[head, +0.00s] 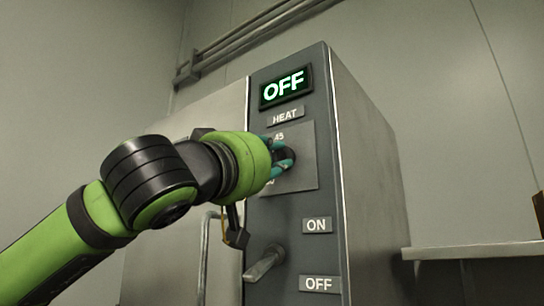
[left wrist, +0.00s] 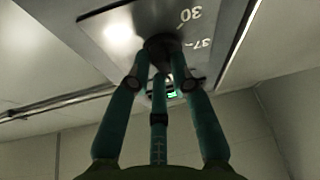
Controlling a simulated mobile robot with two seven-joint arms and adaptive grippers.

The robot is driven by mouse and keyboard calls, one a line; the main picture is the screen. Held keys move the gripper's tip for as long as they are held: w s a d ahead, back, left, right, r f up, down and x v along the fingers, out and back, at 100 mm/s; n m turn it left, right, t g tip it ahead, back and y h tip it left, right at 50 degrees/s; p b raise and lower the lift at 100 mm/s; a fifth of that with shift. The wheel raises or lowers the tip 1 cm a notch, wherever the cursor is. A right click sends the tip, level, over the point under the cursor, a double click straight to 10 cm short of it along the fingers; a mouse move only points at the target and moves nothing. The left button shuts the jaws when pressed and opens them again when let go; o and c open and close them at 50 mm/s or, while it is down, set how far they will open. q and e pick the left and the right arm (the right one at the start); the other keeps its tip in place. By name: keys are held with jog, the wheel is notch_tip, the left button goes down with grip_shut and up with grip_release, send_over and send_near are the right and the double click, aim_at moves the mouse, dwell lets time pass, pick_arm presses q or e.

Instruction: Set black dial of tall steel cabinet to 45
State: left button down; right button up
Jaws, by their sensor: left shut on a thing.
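The tall steel cabinet (head: 369,170) stands in the middle of the head view with a dark front panel. Its black dial (head: 290,157) sits on a grey square plate (head: 305,175) under a HEAT label, and the number 45 shows at the plate's upper left. In the left wrist view the dial (left wrist: 160,43) is at the top, with 30 and 37 printed to its right. My left gripper (head: 283,158) is shut on the dial, its teal fingers around it. The fingers hide much of the dial, so its setting cannot be read. My right gripper is not in view.
A lit display (head: 286,87) reads OFF above the HEAT label. Below the dial are an ON label (head: 317,225), a lever (head: 264,263) and an OFF label (head: 320,284). A shelf (head: 475,250) is at the right. A door handle (head: 205,255) stands left of the lever.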

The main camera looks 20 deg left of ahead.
pick_arm(q)
jog(key=shift+s+a+r, duration=0.1)
jog(key=shift+a+r, duration=0.05)
jog(key=shift+r, duration=0.1)
jog(key=c, duration=1.1)
grip_release()
jog(key=shift+w+f, duration=0.15)
jog(key=shift+w, duration=0.05)
jog(key=v, duration=1.2)
